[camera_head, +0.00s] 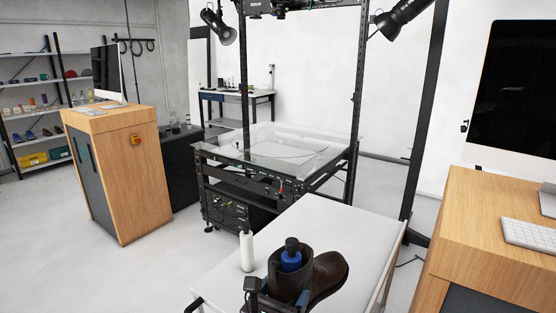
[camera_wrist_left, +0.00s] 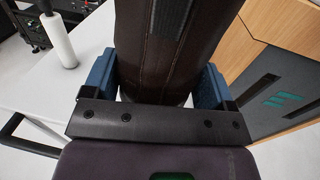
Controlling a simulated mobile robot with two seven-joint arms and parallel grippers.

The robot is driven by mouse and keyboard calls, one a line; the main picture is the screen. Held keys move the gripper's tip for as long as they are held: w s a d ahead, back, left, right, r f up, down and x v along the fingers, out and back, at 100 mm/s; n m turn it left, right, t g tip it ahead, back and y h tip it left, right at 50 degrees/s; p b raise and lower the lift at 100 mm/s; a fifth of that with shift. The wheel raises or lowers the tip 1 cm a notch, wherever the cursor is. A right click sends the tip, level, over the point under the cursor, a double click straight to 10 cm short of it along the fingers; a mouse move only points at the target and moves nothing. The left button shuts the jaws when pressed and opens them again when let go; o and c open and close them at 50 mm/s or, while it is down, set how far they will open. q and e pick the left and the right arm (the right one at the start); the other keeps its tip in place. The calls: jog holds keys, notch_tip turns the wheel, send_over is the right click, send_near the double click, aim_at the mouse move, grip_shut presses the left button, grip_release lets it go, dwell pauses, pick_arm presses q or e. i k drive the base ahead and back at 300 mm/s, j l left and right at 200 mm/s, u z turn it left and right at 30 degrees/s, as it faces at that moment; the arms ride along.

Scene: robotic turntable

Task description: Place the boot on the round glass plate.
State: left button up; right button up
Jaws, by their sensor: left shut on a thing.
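The dark brown boot (camera_head: 327,272) is at the front end of the white table, its toe pointing right. My left gripper (camera_head: 277,295) is shut on the boot's shaft. In the left wrist view the shaft (camera_wrist_left: 165,50) stands between the blue fingers of my left gripper (camera_wrist_left: 158,88). I cannot tell whether the sole touches the table. A blue thing with a dark top (camera_head: 291,260) shows in the boot's opening. The round glass plate (camera_head: 300,152) lies flat on the black turntable frame beyond the table; no object shows on it. My right gripper is out of view.
The white table (camera_head: 310,232) is mostly bare. A white bottle-like cylinder (camera_head: 247,250) stands left of the boot. Black posts (camera_head: 356,100) rise around the turntable. Wooden cabinets stand at left (camera_head: 140,165) and right (camera_head: 465,235).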

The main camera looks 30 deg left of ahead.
aim_at(280, 140)
jog(key=k, duration=0.55)
jog(key=k+u, duration=0.15)
jog(key=u, duration=2.45)
jog(key=i+l, duration=0.15)
jog(key=i, duration=0.3)
jog(key=i+l+u, duration=0.1)
jog(key=i, duration=0.35)
jog(key=i+l, duration=0.25)
jog(key=i, duration=0.25)
jog(key=i+l, duration=0.1)
jog(key=i, duration=0.3)
jog(key=i+l, duration=0.1)
jog(key=i, duration=0.25)
jog(key=i+j+z, duration=0.2)
jog(key=i, duration=0.65)
jog(key=l, duration=0.1)
